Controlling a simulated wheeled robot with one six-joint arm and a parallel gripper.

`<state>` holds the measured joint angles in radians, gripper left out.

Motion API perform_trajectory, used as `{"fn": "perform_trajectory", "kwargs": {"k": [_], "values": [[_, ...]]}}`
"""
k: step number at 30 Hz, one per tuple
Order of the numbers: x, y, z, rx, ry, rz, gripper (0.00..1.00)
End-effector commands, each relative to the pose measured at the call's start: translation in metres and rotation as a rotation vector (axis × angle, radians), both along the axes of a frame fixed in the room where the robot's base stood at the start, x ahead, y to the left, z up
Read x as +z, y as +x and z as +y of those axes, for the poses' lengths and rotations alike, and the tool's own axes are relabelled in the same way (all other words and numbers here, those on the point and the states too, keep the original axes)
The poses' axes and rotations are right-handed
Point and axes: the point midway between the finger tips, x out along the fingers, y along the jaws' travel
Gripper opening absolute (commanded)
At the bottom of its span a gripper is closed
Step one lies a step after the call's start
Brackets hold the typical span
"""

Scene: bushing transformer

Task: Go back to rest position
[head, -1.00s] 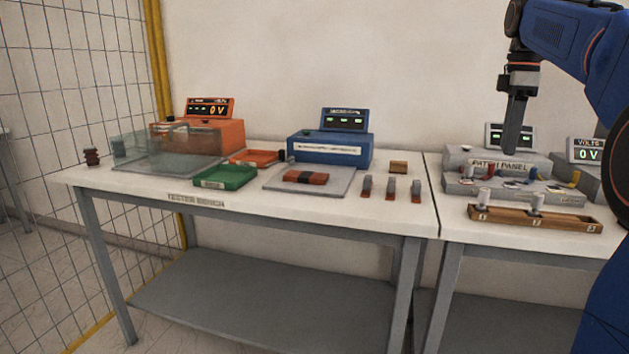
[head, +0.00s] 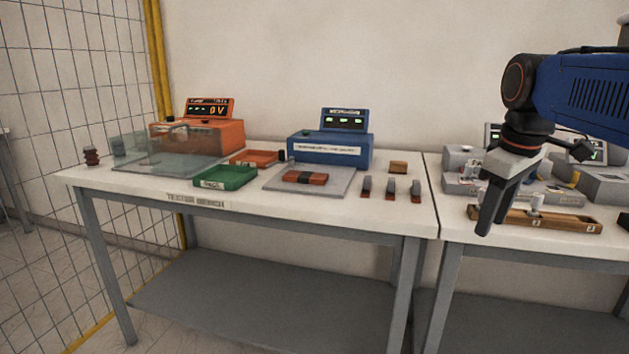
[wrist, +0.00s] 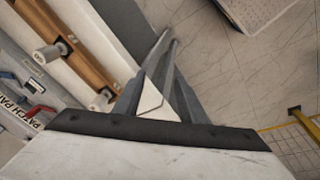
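My gripper (head: 487,230) hangs below my blue arm at the right in the head view, pointing down and slightly left. It is in front of the right table's front edge, overlapping the left end of the wooden holder in the picture. In the wrist view its fingers (wrist: 169,38) run toward the floor with their tips close together. I see nothing held between the tips. The fingers look clear of the holder and table.
The wooden holder (head: 560,221) carries light cylinders. The patch panel (head: 462,185) stands behind it, partly hidden by my arm. The left bench (head: 330,212) bears an orange tester (head: 205,138), a blue unit (head: 330,150) and a green tray (head: 226,177). Floor (wrist: 215,70) lies beneath the fingers.

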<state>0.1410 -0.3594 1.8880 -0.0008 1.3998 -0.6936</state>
Motion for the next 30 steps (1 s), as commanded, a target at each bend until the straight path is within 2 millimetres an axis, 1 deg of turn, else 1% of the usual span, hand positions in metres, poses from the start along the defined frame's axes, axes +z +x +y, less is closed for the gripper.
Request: {"fn": "perform_trajectory", "kwargs": {"k": [1, 8, 9, 11, 12, 15, 18, 21, 24, 30], "values": [[-0.013, -0.014, 0.006, -0.033, 0.007, -0.015, 0.37], [-0.079, -0.069, 0.029, -0.214, 0.062, -0.091, 0.37], [-0.092, -0.079, 0.032, -0.246, 0.074, -0.103, 0.37], [-0.111, -0.093, 0.037, -0.293, 0.092, -0.123, 0.37], [-0.125, -0.102, 0.04, -0.323, 0.105, -0.135, 0.37], [-0.156, -0.123, 0.046, -0.395, 0.137, -0.161, 0.37], [-0.181, -0.139, 0.05, -0.451, 0.164, -0.183, 0.37], [-0.199, -0.149, 0.052, -0.49, 0.184, -0.197, 0.37], [-0.208, -0.154, 0.054, -0.511, 0.196, -0.205, 0.37], [-0.21, -0.156, 0.054, -0.52, 0.2, -0.207, 0.37]]}}
